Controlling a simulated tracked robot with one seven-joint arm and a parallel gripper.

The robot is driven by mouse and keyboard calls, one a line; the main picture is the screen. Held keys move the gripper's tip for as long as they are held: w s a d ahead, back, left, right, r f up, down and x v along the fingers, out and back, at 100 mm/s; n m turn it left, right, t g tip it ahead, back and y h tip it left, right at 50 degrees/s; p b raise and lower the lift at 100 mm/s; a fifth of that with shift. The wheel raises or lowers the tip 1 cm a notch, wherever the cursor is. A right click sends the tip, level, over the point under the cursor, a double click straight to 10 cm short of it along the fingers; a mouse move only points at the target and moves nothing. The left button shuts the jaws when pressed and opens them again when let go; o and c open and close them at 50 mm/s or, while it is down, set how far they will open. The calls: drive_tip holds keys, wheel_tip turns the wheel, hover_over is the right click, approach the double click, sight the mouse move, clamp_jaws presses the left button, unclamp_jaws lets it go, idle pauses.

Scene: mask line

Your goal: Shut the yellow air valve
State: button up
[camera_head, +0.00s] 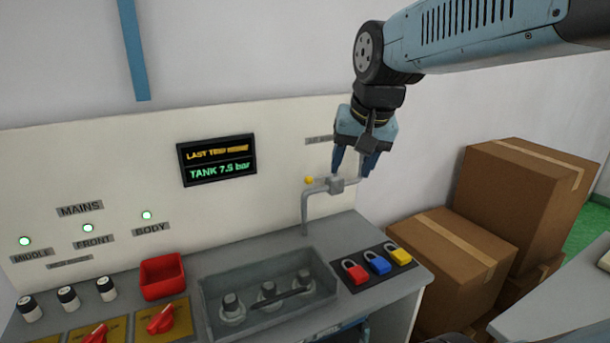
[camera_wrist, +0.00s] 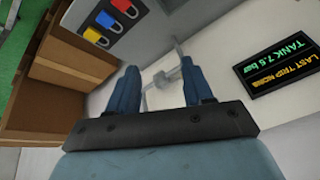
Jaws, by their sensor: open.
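The air valve is a grey block (camera_head: 336,185) on a grey pipe (camera_head: 304,212) that rises from the bench and bends right. A small yellow knob (camera_head: 309,180) sits left of the block, close above the pipe bend. My gripper (camera_head: 353,168) points down at the valve with its two fingers apart. The left finger overlaps the block in the head view; I cannot tell whether it touches. In the wrist view my gripper (camera_wrist: 160,82) is open, with the grey pipework (camera_wrist: 165,76) showing between and beyond the fingers. The yellow knob is not clear there.
A display (camera_head: 217,160) reads TANK 7.5 bar. Red, blue and yellow padlocks (camera_head: 377,263) lie on a dark mat at the bench's right. A grey tray (camera_head: 325,293) and a red bin (camera_head: 162,276) stand left of them. Cardboard boxes (camera_head: 452,255) stand right of the bench.

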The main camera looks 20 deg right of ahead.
drive_tip(key=w+r+m+g, duration=0.15)
drive_tip(key=w+m, duration=0.35)
drive_tip(key=w, duration=0.9)
drive_tip(key=m+g, duration=0.1)
drive_tip(key=m, duration=0.4)
hover_over(319, 178)
drive_tip(key=s+a, duration=0.2)
drive_tip(key=s, duration=0.1)
drive_tip(key=s+x, duration=0.1)
drive_tip(key=x, duration=1.5)
drive_tip(key=shift+w+a+f, duration=0.15)
drive_tip(key=shift+a+f, duration=0.1)
drive_tip(key=shift+f, duration=0.1)
clamp_jaws()
drive_tip(key=shift+r, duration=0.1)
drive_tip(key=shift+d, duration=0.2)
